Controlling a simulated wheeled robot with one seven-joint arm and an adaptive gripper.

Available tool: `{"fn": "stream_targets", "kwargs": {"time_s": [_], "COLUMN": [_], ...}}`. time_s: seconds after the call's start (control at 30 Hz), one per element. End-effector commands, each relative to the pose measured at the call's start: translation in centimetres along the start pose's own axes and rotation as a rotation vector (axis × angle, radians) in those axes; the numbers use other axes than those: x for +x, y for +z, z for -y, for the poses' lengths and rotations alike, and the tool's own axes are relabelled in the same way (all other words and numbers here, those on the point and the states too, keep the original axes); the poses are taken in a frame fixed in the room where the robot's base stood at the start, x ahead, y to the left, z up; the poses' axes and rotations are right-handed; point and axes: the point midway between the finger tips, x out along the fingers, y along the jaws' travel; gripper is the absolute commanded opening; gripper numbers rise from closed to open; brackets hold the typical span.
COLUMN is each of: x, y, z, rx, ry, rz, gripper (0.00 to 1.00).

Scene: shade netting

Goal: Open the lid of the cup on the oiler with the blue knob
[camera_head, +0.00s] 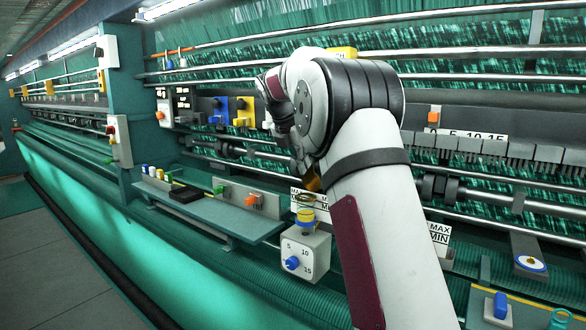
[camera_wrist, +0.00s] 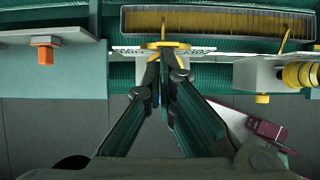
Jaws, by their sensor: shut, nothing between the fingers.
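The oiler with the blue knob (camera_head: 292,263) is a grey-white box with dial numbers, low in the middle of the head view. Its cup (camera_head: 306,214) stands on top, with a yellow band and a ring-like rim. A dark amber piece (camera_head: 310,181) shows just above the cup, beside my arm; whether it is the lid is unclear. My gripper (camera_wrist: 160,62) is shut and empty in the wrist view, its tips close to a yellow part (camera_wrist: 167,45); contact cannot be told. In the head view my arm hides most of the gripper.
Left of the oiler, a shelf (camera_head: 215,220) carries small coloured bottles and a black tray. Another blue-knobbed unit (camera_head: 500,305) is at lower right.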

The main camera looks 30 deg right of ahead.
Motion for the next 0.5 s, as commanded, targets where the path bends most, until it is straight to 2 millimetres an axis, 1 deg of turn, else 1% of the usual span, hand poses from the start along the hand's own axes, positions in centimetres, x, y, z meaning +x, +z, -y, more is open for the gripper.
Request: {"fn": "stream_targets", "kwargs": {"time_s": [0.2, 0.5], "x": [0.3, 0.5], "y": [1.4, 2.2], "z": [0.4, 0.4], "rx": [0.002, 0.001], "ry": [-0.001, -0.002], "rz": [0.002, 0.003], "gripper": [0.0, 0.0]}}
